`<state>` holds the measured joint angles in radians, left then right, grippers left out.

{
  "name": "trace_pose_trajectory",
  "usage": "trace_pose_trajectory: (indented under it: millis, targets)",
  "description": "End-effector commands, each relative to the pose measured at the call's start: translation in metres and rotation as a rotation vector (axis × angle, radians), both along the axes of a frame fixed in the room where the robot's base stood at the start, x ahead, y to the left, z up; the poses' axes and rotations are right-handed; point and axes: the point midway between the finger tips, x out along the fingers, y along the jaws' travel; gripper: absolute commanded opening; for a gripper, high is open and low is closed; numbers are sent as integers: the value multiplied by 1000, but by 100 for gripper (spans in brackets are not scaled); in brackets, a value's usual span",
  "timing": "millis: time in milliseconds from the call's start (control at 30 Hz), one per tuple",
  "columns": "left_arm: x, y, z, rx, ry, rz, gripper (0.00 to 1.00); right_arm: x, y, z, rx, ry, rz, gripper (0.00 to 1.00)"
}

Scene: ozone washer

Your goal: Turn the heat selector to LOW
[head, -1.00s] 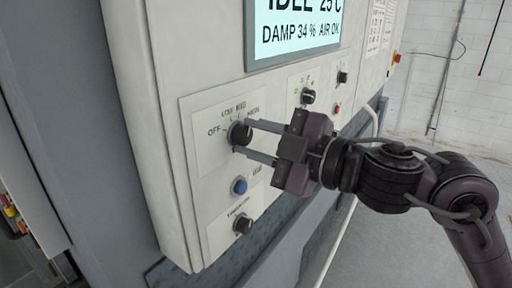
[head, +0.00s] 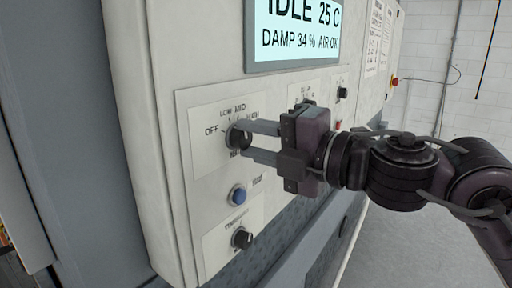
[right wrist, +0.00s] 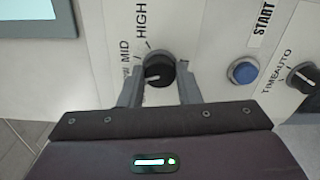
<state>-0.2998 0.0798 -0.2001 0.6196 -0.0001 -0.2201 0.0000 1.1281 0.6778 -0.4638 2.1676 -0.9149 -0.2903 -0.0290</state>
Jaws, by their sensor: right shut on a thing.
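The heat selector (head: 238,134) is a black round knob on a white panel, with OFF, LOW, MID and HIGH printed around it. My right gripper (head: 247,141) is shut on this knob, one finger on each side. In the right wrist view the knob (right wrist: 158,66) sits between the two fingertips (right wrist: 160,80). A pale pointer mark on the knob faces left there, below MID, roughly toward a label partly hidden by a finger. I cannot tell exactly which label it meets. My left gripper is not in view.
Below the selector are a blue START button (head: 237,194) and a timer knob (head: 242,239). A display (head: 300,28) reads IDLE 25 C above. Further knobs (head: 343,93) lie to the right, partly behind my gripper. Open floor and a white brick wall lie to the right.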

Motion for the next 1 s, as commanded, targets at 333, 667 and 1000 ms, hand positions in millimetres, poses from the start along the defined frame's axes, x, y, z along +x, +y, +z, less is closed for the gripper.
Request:
trace_pose_trajectory:
  millis: [333,667,1000]
  targets:
    - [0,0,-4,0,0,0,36,0,0,-1,-29,-33,0,7]
    - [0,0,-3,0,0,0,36,0,0,-2,-28,-32,1,35]
    - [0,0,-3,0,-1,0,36,0,0,-1,-27,-34,0,52]
